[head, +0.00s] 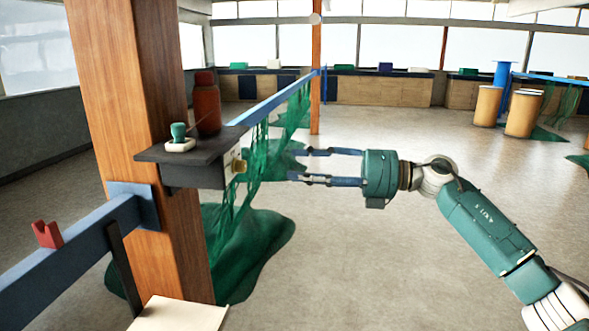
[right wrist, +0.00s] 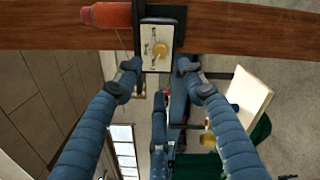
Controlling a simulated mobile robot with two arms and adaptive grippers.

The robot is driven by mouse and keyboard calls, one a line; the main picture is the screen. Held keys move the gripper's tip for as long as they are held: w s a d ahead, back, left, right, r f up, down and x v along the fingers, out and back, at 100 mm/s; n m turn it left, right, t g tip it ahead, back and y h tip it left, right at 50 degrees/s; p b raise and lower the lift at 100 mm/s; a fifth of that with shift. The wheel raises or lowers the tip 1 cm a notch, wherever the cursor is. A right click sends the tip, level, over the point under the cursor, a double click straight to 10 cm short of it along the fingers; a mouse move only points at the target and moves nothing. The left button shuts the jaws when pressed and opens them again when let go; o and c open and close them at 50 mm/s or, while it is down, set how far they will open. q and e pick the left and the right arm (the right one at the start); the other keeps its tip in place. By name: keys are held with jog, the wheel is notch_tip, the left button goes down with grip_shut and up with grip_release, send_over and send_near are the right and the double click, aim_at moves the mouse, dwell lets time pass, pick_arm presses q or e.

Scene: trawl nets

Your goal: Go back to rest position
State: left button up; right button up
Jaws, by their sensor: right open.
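A gap shows between the fingertips and the knob in the head view. In the right wrist view the fingertips (right wrist: 159,76) lie on either side of the panel's lower end, and the knob (right wrist: 158,49) shows above them. My left gripper is not in the head view.
The shelf is on a wooden post (head: 135,70) and holds a red-brown spool (head: 207,108) and a small teal-handled item (head: 179,137). Green netting (head: 258,160) hangs from a blue rail (head: 275,98) behind the gripper. A blue beam (head: 70,250) runs lower left. Open floor lies right.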

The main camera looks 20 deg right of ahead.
dwell(0.3)
